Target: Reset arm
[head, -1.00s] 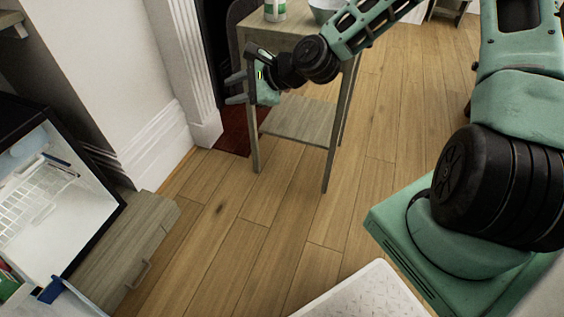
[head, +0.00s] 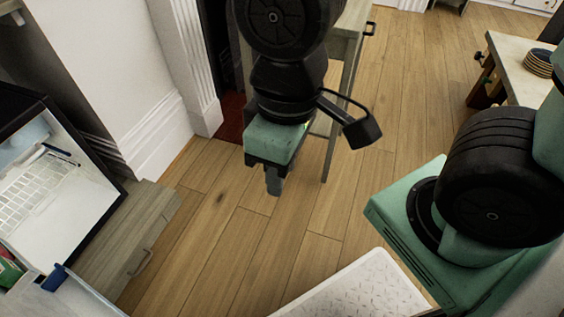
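My arm reaches down from the top middle of the head view. My gripper (head: 273,182) hangs below the green wrist block, pointing down above the wood floor. It is seen edge-on, so its fingers overlap and the gap between them is hidden. Nothing shows hanging from it. My arm covers much of the wooden side table (head: 345,62) behind it, including most of its top.
At the left stands an open white-lined appliance (head: 75,225) with a wire rack, beside a wooden drawer cabinet (head: 125,240). A white wall and fluted trim (head: 190,65) rise behind. A table (head: 520,70) with stacked plates (head: 540,62) stands at upper right. The middle floor (head: 240,245) is clear.

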